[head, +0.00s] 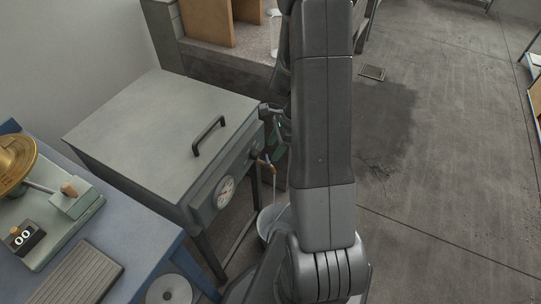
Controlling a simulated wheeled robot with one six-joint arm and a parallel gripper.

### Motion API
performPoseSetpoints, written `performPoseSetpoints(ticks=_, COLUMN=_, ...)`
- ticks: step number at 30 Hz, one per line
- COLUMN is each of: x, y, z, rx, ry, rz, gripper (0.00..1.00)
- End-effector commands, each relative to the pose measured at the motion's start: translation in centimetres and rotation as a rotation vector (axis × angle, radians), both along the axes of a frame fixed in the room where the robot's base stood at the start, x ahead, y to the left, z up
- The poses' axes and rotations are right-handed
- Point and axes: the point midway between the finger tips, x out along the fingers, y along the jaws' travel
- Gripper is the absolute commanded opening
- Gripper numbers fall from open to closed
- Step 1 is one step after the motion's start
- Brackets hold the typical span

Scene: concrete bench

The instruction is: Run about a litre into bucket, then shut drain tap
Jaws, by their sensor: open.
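A grey lidded tank (160,130) on legs stands left of centre. Its small drain tap (263,163), with an orange-brown end, sticks out of the front right side. A thin pale stream hangs below the tap. It runs down to a grey metal bucket (268,222) on the floor, which my arm partly hides. The level inside the bucket cannot be seen. My gripper (271,114) seems to be the dark part showing left of my arm, just above the tap and apart from it. It is open, and much of it is hidden.
The tank has a black lid handle (209,134) and a round dial gauge (225,192). A blue bench (150,242) with a brass-pan scale (16,160) is at lower left. A round pan (170,290) sits low beside it. The floor right of my arm is open, with a dark patch (395,115) and a grate (372,72).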

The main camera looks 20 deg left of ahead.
Motion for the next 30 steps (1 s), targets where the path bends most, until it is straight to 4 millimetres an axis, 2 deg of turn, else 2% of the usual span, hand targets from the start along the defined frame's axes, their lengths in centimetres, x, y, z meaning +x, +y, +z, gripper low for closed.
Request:
performPoseSetpoints(ticks=3, x=-0.5, y=0.6, z=-2.0, rx=-0.002, ry=0.003, rz=0.0, gripper=0.49)
performPoseSetpoints(ticks=7, x=-0.7, y=1.1, z=-3.2, rx=-0.001, ry=0.001, rz=0.0, gripper=0.49)
performPoseSetpoints(ticks=19, x=-0.9, y=1.3, z=-3.7, rx=0.001, ry=-0.001, rz=0.0, gripper=0.49)
performPoseSetpoints(ticks=24, x=-0.9, y=1.3, z=-3.7, rx=0.001, ry=-0.001, rz=0.0, gripper=0.17)
performPoseSetpoints(ticks=30, x=-0.9, y=1.3, z=-3.7, rx=0.0, ry=0.0, rz=-0.011, gripper=0.17)
